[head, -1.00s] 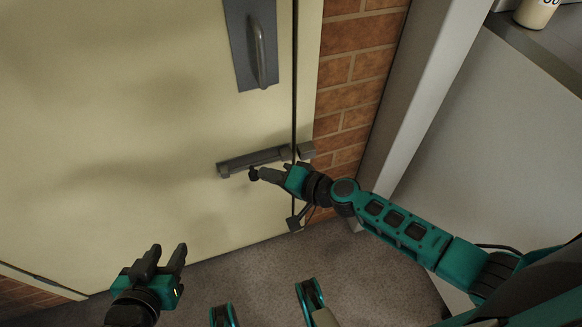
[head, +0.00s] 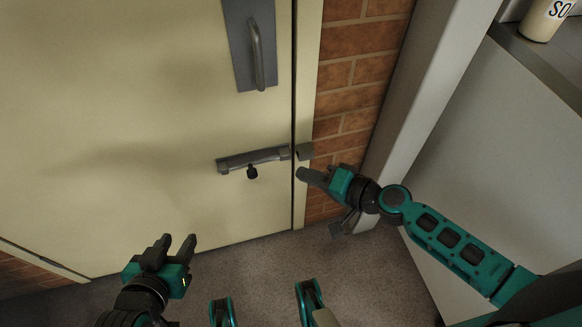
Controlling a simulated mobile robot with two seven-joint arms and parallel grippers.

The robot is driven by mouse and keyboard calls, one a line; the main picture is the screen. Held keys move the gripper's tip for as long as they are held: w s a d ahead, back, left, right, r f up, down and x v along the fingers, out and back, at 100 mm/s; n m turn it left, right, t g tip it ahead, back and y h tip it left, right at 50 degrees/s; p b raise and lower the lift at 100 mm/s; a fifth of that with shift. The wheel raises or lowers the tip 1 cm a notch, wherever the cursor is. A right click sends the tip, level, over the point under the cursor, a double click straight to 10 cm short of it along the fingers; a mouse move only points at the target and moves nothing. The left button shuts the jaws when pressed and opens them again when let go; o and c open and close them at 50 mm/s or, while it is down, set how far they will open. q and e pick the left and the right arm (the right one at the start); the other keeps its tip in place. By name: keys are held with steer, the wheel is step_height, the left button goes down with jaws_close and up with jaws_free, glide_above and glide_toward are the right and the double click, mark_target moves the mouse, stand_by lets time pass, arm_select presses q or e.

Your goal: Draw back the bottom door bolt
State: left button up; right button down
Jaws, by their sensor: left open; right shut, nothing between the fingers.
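The dark grey door bolt (head: 255,158) is mounted low on the cream door (head: 150,110), with its black knob (head: 252,172) hanging below the middle of the body. The keeper (head: 305,150) is on the frame side, across the dark door-edge gap. I see no bar clearly bridging that gap, though the detail is small. My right gripper (head: 301,174) is shut and empty, to the right of the knob and just below the keeper, apart from the knob. My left gripper (head: 179,241) is open and empty, low in front of the door.
A pull handle (head: 257,55) on a grey plate is above the bolt. A brick wall (head: 350,95) and a pale post (head: 425,90) stand right of the door. A grey cabinet (head: 490,150) with a cream container (head: 543,18) on top is at the right. Carpet is below.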

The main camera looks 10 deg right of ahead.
arm_select(q)
steer(key=shift+f, duration=0.1)
arm_select(e)
steer(key=shift+v, duration=1.2)
steer(key=s+n+h, duration=0.6)
steer(key=s+n, duration=0.1)
steer(key=n, duration=0.1)
arm_select(q)
steer(key=s+a+r+p, duration=0.1)
steer(key=a+r+p, duration=0.2)
steer(key=r+p, duration=0.7)
steer(key=p, duration=0.4)
steer(key=shift+s+r+y+p, duration=0.2)
steer(key=shift+r+y+p, duration=0.15)
steer(key=shift+r+y, duration=0.05)
arm_select(e)
step_height(320, 180, up, 10)
steer(key=s+d+h, duration=0.1)
steer(key=s+d, duration=0.1)
steer(key=shift+d+r, duration=0.15)
steer(key=shift+d, duration=0.1)
